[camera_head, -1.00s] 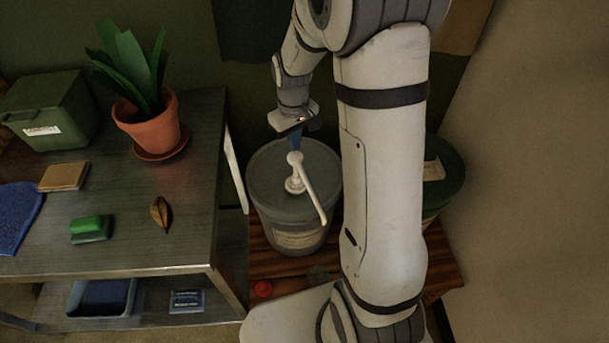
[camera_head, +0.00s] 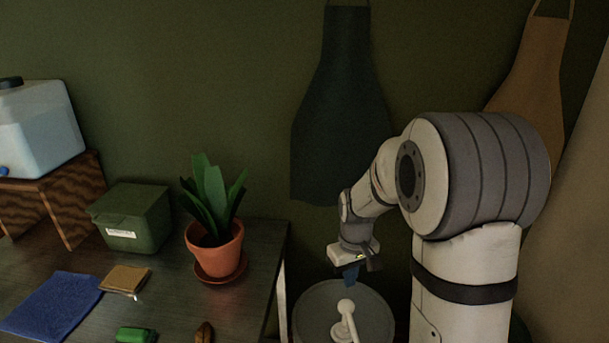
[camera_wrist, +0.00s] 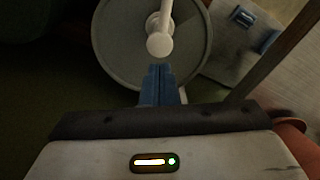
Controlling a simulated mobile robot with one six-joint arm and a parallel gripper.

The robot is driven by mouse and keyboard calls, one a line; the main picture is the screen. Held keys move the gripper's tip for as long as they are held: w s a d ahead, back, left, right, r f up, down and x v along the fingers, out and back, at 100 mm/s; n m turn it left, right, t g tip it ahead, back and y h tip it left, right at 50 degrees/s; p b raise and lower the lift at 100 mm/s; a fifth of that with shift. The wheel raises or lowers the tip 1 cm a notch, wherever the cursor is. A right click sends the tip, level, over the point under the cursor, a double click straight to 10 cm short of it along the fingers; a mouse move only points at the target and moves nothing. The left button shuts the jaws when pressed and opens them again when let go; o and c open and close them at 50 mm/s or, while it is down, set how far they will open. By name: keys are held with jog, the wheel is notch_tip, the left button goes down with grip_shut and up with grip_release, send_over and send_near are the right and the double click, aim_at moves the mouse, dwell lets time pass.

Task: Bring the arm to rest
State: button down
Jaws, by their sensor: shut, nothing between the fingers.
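My gripper (camera_head: 351,281) points down above the pump bucket (camera_head: 309,316), just behind the white pump head (camera_head: 345,306). In the wrist view its blue fingers (camera_wrist: 159,72) are together with nothing between them. The round grey lid of the bucket (camera_wrist: 112,55) and the white pump (camera_wrist: 160,43) lie just beyond the fingertips. In the picture the fingertips come close to the pump head; I cannot tell the exact gap. My arm stands folded at the right of the head view and hides part of what is behind it.
A water container (camera_head: 38,128) stands on a wooden stand (camera_head: 55,196). Aprons (camera_head: 342,110) hang behind my arm.

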jog(key=s+r+m+t, duration=0.1)
jog(key=s+r, duration=0.5)
jog(key=s, duration=0.4)
jog(key=s+r+m+t, duration=0.2)
jog(key=s+r, duration=0.4)
jog(key=s, duration=0.4)
jog(key=shift+r+m, duration=0.3)
jog(key=shift+a, duration=0.1)
